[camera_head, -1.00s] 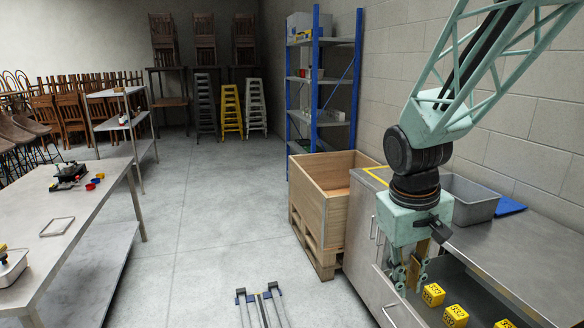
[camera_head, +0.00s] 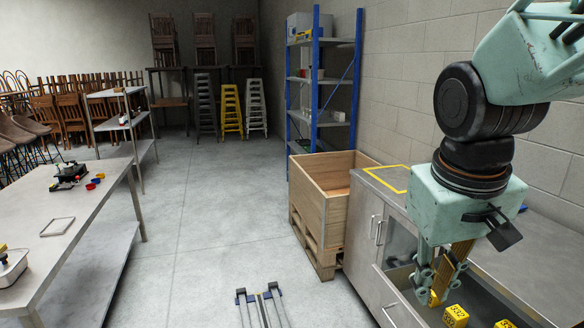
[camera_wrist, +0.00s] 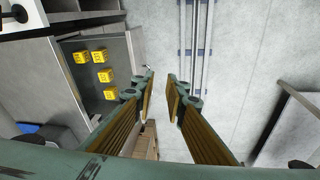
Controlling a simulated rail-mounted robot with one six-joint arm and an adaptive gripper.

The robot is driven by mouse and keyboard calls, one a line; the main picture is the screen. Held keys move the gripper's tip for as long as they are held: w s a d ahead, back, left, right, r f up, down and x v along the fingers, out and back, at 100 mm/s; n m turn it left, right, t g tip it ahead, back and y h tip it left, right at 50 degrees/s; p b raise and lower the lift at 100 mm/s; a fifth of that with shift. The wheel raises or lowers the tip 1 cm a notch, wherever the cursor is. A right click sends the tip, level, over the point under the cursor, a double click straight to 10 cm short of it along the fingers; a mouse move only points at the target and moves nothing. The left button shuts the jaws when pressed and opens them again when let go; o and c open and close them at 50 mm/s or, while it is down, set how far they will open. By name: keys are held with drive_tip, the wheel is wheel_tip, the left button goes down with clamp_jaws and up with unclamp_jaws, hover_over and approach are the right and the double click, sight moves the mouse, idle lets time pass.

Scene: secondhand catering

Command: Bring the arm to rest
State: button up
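My gripper (camera_head: 431,288) hangs from my arm at the right of the head view, above the open drawer of the metal counter (camera_head: 365,215). In the wrist view my gripper (camera_wrist: 161,80) shows two ribbed fingers standing apart with nothing between them. The fingers are clear of the several yellow numbered blocks, of which one block (camera_head: 455,316) shows low in the head view. In the wrist view the blocks (camera_wrist: 99,56) lie in the drawer, left of the fingers. My arm hides part of the counter top.
A wooden crate (camera_head: 322,212) on a pallet stands left of the counter. A blue-posted shelf (camera_head: 318,85) is behind it. A steel table (camera_head: 95,205) with small items is at the left. The floor between is mostly open.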

drive_tip(key=s+a+r, duration=0.1)
drive_tip(key=s+r, duration=0.1)
drive_tip(key=s, duration=0.5)
drive_tip(key=s+a+r+m+t+y, duration=0.1)
drive_tip(key=s+a+r, duration=0.1)
drive_tip(key=s, duration=0.6)
drive_tip(key=shift+s+r+t, duration=0.3)
drive_tip(key=shift+r, duration=0.2)
drive_tip(key=shift+a, duration=0.1)
idle(1.4)
idle(1.2)
